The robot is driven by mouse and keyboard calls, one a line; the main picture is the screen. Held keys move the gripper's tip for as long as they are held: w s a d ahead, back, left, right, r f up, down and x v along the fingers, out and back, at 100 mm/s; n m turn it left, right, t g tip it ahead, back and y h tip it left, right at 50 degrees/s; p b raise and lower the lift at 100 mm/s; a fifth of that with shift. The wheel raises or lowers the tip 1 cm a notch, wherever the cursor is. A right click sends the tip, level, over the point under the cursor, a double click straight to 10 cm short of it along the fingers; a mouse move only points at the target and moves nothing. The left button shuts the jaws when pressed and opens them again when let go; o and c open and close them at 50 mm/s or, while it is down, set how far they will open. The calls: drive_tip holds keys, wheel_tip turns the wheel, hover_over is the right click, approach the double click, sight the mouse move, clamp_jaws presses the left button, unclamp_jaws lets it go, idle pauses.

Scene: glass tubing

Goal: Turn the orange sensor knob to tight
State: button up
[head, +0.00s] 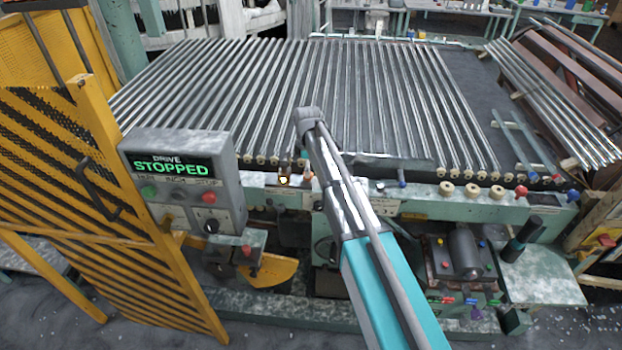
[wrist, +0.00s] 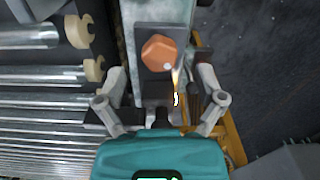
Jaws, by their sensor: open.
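The orange sensor knob (wrist: 159,53) shows in the wrist view as a faceted orange cap on a dark square plate. A small white dot sits near its lower right edge. My gripper (wrist: 158,112) is open, with one finger on each side of the picture below the knob. Nothing is held, and the knob appears clear of both fingers. In the head view a small orange knob (head: 308,176) shows on the green front rail, just left of my arm. My fingers are hard to make out there.
Glass tubes (head: 290,95) lie in rows behind the rail. A small glowing spot (wrist: 176,98) shows between my fingers. A control box (head: 185,175) reads "DRIVE STOPPED" beside a yellow guard (head: 95,130). Several cream rollers (head: 472,190) and a red knob (head: 520,191) line the rail rightward.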

drive_tip(key=shift+f+b, duration=1.1)
drive_tip(key=shift+f, duration=0.3)
